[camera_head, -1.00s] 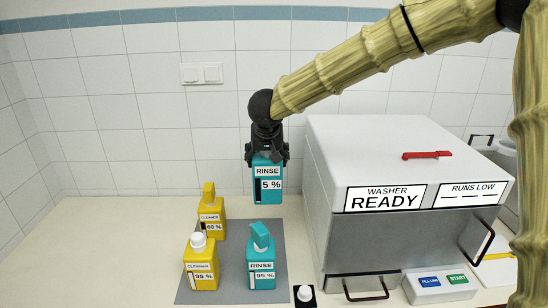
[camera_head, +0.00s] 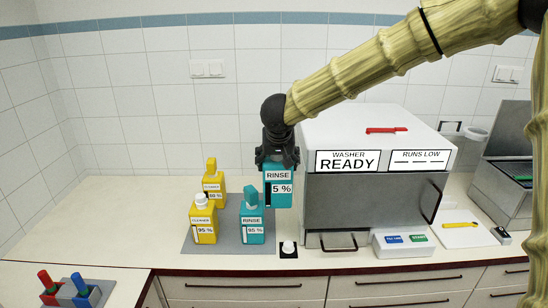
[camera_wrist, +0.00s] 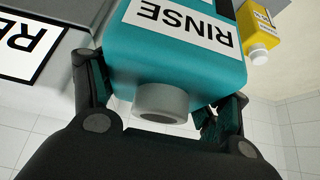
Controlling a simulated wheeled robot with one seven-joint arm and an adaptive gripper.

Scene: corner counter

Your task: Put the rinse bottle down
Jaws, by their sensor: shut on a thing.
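My gripper (camera_head: 277,163) is shut on a teal rinse bottle (camera_head: 278,188) labelled RINSE 5 %. The bottle hangs upright, close to the washer's left side in the picture; whether its base touches anything is hard to tell. In the wrist view the same bottle (camera_wrist: 180,55) sits between the fingers, with its bare grey neck (camera_wrist: 162,102) toward the palm. A second teal rinse bottle (camera_head: 252,220), labelled 95 %, stands on the grey mat (camera_head: 229,243) with a teal top. A white cap (camera_head: 289,246) sits on a small black pad in front.
Two yellow cleaner bottles, one in front (camera_head: 203,222) and one behind (camera_head: 214,184), stand on the mat. The washer (camera_head: 375,200), marked READY, fills the counter to the right. A grey holder (camera_head: 78,294) with red and blue items is at front left.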

